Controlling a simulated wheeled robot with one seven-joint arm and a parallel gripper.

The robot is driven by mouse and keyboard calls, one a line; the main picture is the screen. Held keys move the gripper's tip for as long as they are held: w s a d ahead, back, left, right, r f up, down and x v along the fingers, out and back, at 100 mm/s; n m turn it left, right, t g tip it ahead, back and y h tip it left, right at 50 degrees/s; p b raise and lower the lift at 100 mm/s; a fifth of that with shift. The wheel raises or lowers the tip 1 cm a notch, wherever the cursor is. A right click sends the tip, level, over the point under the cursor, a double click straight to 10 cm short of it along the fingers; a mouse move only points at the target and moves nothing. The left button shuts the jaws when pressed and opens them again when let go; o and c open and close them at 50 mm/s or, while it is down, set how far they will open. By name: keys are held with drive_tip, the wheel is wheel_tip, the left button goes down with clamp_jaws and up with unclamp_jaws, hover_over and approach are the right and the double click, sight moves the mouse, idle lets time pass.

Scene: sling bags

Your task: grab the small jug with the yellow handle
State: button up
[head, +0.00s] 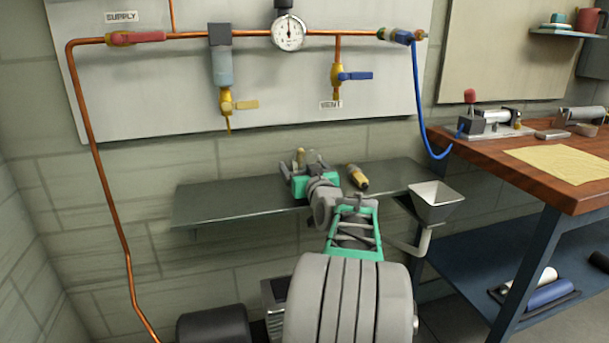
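My gripper (303,166) is at the end of my arm, over the grey-green wall shelf. A small upright yellowish part (299,155) shows right at the gripper's far side. It may belong to the small jug with the yellow handle, but most of it is hidden behind the gripper and I cannot make out a jug body. I cannot tell whether the fingers are open or closed on it. A yellow and black object (357,177) lies tilted on the shelf to the right of the gripper, apart from it.
The shelf (225,202) is bare on its left. A grey funnel (436,200) stands at its right end. Above are copper pipes, a gauge (289,32) and yellow valves on a panel. A wooden workbench (480,170) with a blue frame stands at right.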

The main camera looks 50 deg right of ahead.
drive_tip(key=shift+c, duration=0.6)
drive_tip(key=c, duration=1.4)
drive_tip(key=shift+c, duration=0.3)
drive_tip(key=shift+r, duration=0.15)
